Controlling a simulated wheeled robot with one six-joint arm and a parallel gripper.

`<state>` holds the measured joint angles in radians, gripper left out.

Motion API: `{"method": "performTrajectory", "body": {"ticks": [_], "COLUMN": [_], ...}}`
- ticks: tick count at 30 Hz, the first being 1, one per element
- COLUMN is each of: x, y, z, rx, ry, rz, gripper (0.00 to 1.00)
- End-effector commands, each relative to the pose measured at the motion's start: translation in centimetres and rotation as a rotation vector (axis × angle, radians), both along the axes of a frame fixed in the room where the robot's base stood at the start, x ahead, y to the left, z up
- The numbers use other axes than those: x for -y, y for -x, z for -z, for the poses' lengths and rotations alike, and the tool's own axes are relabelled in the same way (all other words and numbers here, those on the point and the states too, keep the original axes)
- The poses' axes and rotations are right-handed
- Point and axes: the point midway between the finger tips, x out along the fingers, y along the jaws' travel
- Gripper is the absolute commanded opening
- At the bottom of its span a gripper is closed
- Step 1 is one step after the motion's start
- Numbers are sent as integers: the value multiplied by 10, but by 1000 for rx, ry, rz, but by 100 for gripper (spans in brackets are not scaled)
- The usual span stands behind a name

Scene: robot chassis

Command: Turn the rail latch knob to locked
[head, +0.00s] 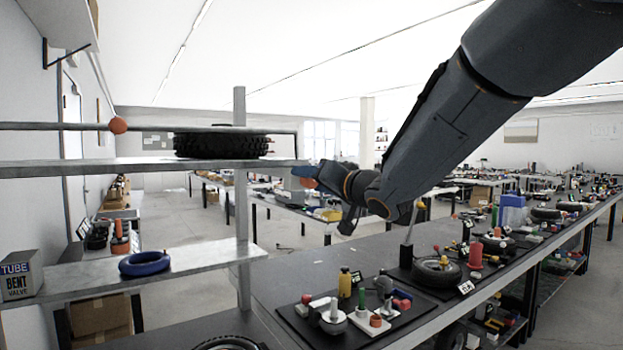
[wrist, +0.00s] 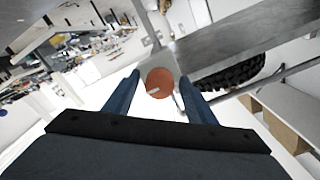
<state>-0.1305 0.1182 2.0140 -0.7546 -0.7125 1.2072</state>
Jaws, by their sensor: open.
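The rail latch knob is an orange-red disc (wrist: 160,83) with a short white mark lying near level, slightly tilted, in the wrist view. In the head view it shows as an orange patch (head: 308,183) at the right end of the shelf, partly hidden by my gripper (head: 316,174). In the wrist view my gripper (wrist: 160,78) is open, its blue fingers on either side of the knob. I cannot tell whether they touch it. A grey rail (head: 60,126) runs above the shelf, with an orange ball-like end (head: 118,125) at left.
A black tyre (head: 215,144) lies on the upper shelf (head: 130,168) behind the rail. Below are a blue ring (head: 145,263) on a lower shelf and a workbench (head: 275,280) with several small parts.

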Motion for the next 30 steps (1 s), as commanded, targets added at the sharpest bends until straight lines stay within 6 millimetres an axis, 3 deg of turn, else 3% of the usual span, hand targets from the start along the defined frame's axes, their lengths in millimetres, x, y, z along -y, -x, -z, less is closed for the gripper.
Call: {"method": "performTrajectory", "body": {"ticks": [8, 15, 30], "x": [-1, -1, -1], "y": [-1, -1, -1], "z": [1, 0, 1], "rx": [0, 0, 75], "ry": [0, 0, 108], "rz": [1, 1, 1], "gripper": [51, 10, 10]}}
